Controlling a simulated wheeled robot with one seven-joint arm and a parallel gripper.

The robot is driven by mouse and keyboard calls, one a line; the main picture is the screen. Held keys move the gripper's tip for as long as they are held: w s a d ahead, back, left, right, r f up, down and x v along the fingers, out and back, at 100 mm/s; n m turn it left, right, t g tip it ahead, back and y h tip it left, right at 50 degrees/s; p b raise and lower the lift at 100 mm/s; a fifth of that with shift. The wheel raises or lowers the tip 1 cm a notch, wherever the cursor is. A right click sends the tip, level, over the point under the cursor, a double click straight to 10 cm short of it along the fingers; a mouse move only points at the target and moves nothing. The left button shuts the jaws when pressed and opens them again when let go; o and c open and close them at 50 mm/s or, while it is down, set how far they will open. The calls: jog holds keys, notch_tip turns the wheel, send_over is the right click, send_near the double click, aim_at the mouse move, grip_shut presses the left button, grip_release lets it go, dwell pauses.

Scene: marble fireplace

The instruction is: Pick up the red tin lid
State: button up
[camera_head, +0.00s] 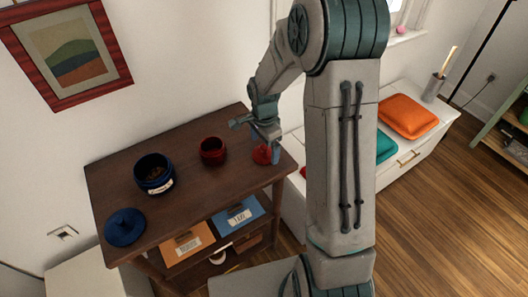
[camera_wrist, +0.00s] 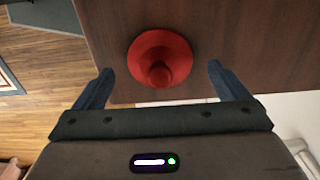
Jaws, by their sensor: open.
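The red tin lid (camera_head: 262,155) lies on the dark wooden table top (camera_head: 190,212), near its right end. In the wrist view the red lid (camera_wrist: 160,58) is a round disc with a raised knob, close to the table's edge. My gripper (camera_head: 262,142) is over the lid in the head view and partly hides it. In the wrist view my gripper's two fingers (camera_wrist: 158,85) are spread wide, one on each side of the lid's knob, with nothing between them that I can see held. Whether the fingers touch the lid I cannot tell.
A red tin (camera_head: 212,151) without a lid and an open blue tin (camera_head: 154,173) stand on the table, with a blue lid (camera_head: 125,227) at the left. Boxes sit on the shelf below. A white bench with an orange cushion (camera_head: 407,116) is at the right.

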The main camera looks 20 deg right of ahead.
notch_tip(320, 180, down, 2)
jog(key=c, duration=1.1)
jog(key=shift+o, duration=0.2)
jog(key=shift+r, duration=0.1)
